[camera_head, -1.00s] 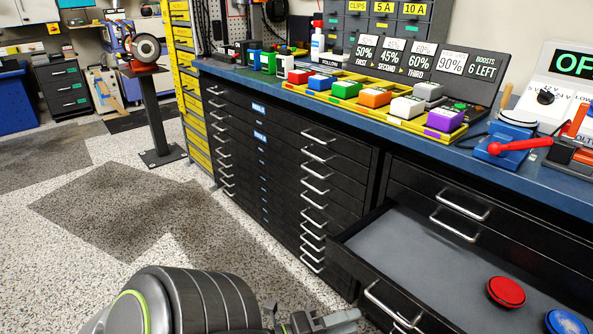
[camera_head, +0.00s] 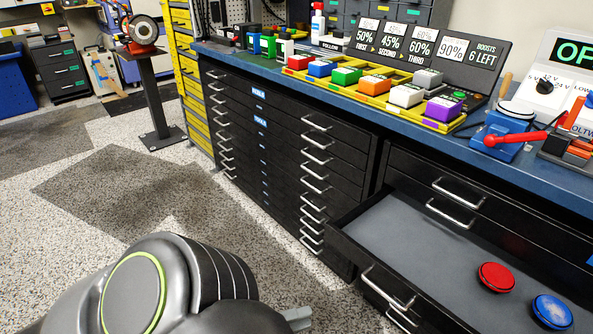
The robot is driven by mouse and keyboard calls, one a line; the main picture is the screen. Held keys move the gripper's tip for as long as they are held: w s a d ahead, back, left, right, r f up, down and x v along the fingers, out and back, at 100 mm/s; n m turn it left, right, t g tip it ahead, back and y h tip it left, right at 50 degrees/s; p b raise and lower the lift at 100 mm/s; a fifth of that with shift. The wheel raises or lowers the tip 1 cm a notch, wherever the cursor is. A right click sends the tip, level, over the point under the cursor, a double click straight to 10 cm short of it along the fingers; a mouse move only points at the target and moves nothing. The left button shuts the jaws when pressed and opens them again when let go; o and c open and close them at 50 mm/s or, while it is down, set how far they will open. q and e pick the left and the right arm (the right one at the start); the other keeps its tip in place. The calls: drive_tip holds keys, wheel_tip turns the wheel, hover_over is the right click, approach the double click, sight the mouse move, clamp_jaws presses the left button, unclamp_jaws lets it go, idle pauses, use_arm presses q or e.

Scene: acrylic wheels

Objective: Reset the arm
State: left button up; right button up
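My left arm comes in at the bottom of the head view, a grey link with a green ring near its end. Only a small grey piece of my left gripper (camera_head: 298,318) shows beyond the link, low over the speckled floor in front of the drawers. The rest of it is hidden by the link and the picture's lower edge, so its opening cannot be told. Nothing is seen held in the visible piece. My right gripper is out of view.
An open drawer (camera_head: 398,238) holds a red disc (camera_head: 496,277) and a blue disc (camera_head: 552,311). The blue-topped bench (camera_head: 385,122) carries a yellow rack (camera_head: 330,86) of coloured blocks and a red-handled blue device (camera_head: 508,141).

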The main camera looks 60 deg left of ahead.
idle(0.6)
